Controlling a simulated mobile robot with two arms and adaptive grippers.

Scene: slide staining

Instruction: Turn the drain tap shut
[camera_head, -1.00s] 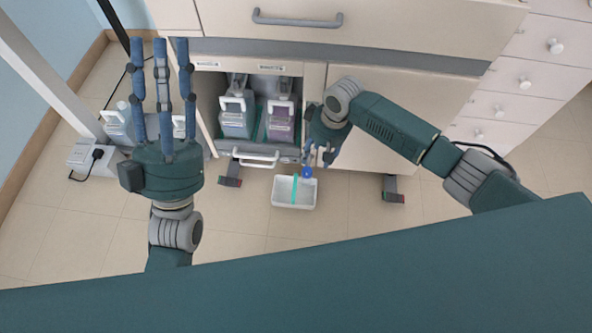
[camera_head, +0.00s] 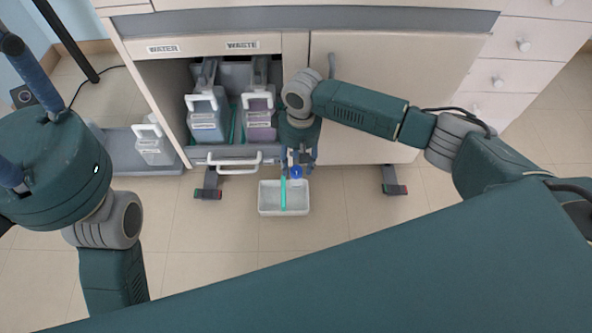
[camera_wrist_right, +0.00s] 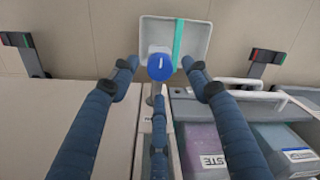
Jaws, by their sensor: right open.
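The drain tap (camera_head: 296,172) has a round blue knob, low at the cabinet front beside the open bay. In the right wrist view the knob (camera_wrist_right: 159,67) shows a white mark running nearly up and down the picture. My right gripper (camera_head: 299,162) is open and pointed down at the tap. In the wrist view its fingers (camera_wrist_right: 160,77) stand around the knob, with visible gaps at both sides; contact with the third finger is unclear. My left gripper (camera_head: 18,115) is at the far left, fingers apart, its tips cut off by the frame.
A white tray (camera_head: 263,198) with a teal strip (camera_head: 283,195) lies on the floor below the tap. Water (camera_head: 207,120) and waste (camera_head: 259,118) containers stand in the open bay. A white handle (camera_head: 235,168) juts out left of the tap.

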